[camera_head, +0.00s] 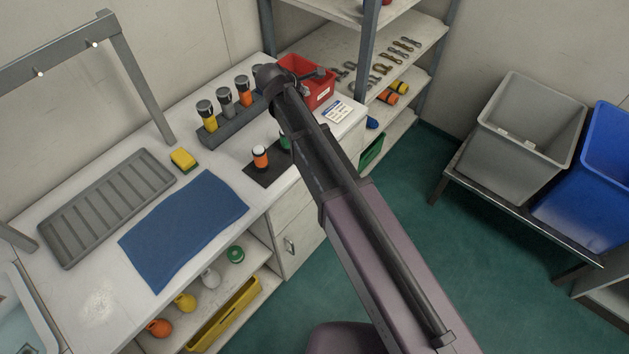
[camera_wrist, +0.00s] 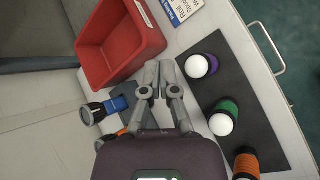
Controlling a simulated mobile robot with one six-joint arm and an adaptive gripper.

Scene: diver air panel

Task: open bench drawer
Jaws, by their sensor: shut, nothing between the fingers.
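In the wrist view, a curved metal bar handle (camera_wrist: 267,42) stands out from the bench's front edge, at the upper right. The drawer front behind it is barely seen, and I cannot tell from it how far the drawer is out. In the head view, a cabinet front under the bench carries a small metal handle (camera_head: 289,245); my arm hides the front to its right. My gripper (camera_wrist: 155,80) is shut and empty above the bench top, beside the red bin (camera_wrist: 122,45) and apart from the bar handle.
A dark mat (camera_wrist: 240,85) with several coloured, white-topped cylinders lies between my gripper and the bench's front edge. A rack of torches (camera_head: 228,122) stands behind it. A blue cloth (camera_head: 185,228) lies left. Green floor (camera_head: 440,240) is clear before the bench; grey (camera_head: 520,130) and blue bins stand right.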

